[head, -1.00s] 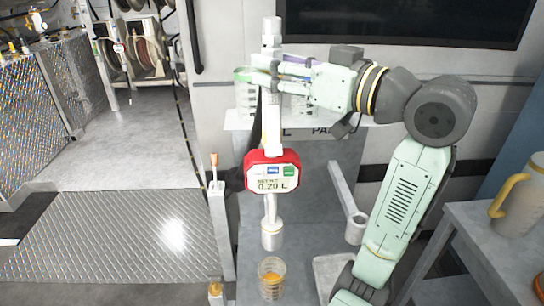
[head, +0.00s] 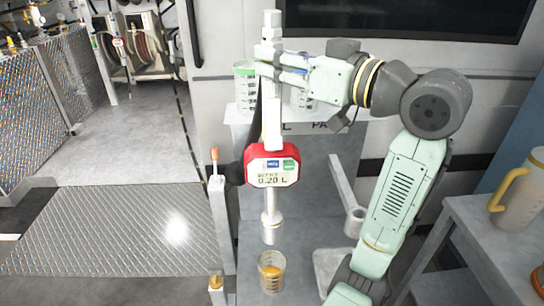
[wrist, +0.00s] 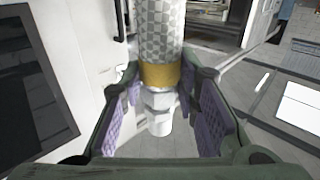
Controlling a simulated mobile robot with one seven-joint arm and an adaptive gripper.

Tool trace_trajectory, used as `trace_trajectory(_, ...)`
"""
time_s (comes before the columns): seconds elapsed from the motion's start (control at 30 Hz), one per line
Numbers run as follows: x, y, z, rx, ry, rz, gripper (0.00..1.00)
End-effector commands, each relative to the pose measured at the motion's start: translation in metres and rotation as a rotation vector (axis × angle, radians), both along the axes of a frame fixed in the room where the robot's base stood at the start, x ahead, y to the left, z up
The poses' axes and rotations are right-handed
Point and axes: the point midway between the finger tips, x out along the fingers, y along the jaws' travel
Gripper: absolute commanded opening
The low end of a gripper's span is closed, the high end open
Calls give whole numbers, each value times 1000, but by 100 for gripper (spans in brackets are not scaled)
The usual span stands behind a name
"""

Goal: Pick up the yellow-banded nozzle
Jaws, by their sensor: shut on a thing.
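The nozzle hangs upright in the head view, with a red meter (head: 272,165) reading 0.20 L and a pale spout (head: 270,230) pointing down. My gripper (head: 277,58) is at its upper end, reaching in from the right, and is shut on it. In the wrist view, the yellow band (wrist: 160,76) circles the nozzle below a patterned grey-white sleeve (wrist: 158,30). A pale metal fitting (wrist: 160,112) lies under the band. The purple-padded fingers stand on both sides of it; the exact contact is hard to see there.
A clear cup (head: 271,273) with amber liquid stands below the spout, apart from it. A green-marked clear beaker (head: 245,92) stands on a shelf behind the nozzle. A yellow-handled jug (head: 517,205) is on a table at right. Open floor lies at left.

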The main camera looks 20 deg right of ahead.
Motion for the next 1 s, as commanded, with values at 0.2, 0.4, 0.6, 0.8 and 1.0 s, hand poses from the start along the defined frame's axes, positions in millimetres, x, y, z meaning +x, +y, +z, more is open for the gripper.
trace_trajectory(0.2,0,0,0,0,0,0,0)
trace_trajectory(0.4,0,0,0,0,0,0,0)
trace_trajectory(0.6,0,0,1,1,-3,-1,0)
trace_trajectory(0.8,0,0,2,0,-4,-1,0)
trace_trajectory(1.0,0,0,13,-2,-5,0,0)
